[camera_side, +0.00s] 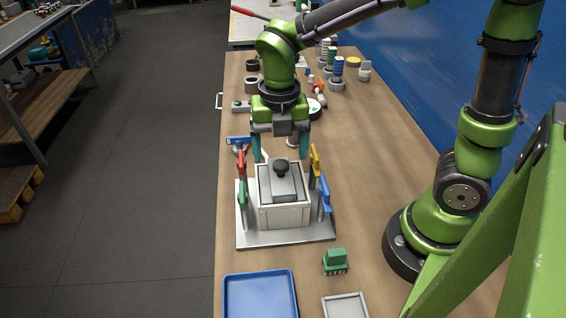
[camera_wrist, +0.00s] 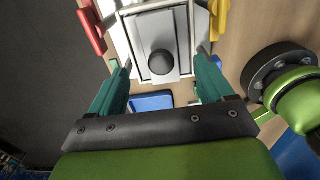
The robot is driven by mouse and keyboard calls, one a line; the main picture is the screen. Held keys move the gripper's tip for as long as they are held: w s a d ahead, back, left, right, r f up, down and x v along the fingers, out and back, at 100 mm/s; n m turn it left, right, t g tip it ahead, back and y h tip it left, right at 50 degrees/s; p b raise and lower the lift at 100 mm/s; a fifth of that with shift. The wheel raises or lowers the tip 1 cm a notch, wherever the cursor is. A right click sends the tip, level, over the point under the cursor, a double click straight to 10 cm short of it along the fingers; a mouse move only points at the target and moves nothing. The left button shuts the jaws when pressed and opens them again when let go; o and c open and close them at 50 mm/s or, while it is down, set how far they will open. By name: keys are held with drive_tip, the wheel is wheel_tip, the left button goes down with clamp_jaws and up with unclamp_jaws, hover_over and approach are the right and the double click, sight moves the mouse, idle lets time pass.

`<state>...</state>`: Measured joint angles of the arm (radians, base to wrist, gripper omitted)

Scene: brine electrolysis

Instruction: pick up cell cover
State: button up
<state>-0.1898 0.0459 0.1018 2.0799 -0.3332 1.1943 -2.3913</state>
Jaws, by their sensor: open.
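The cell cover (camera_side: 286,185) is a grey plate with a round black knob (camera_side: 281,167) on top. It lies on the white box-shaped cell (camera_side: 284,215), which stands on a metal base plate (camera_side: 287,237). My gripper (camera_side: 280,160) is open above the back of the cell, with its teal fingers spread wide. In the wrist view, the cover (camera_wrist: 158,33) and its knob (camera_wrist: 161,62) show ahead between the fingers of my gripper (camera_wrist: 163,75). The gripper holds nothing, and I cannot tell whether a finger touches the cell.
Red (camera_side: 241,162), green (camera_side: 243,194), yellow (camera_side: 315,159) and blue (camera_side: 325,193) clips stand beside the cell, close to my fingers. A green connector block (camera_side: 335,261), a blue tray (camera_side: 260,295) and a grey tray (camera_side: 346,307) lie in front. Bottles (camera_side: 338,68) stand at the back.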

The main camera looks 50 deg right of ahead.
sight(281, 164)
drive_tip(key=shift+s+f, duration=0.15)
drive_tip(key=shift+f, duration=3)
drive_tip(key=shift+c, duration=0.5)
drive_tip(key=shift+r, duration=0.1)
drive_tip(key=c, duration=1.1)
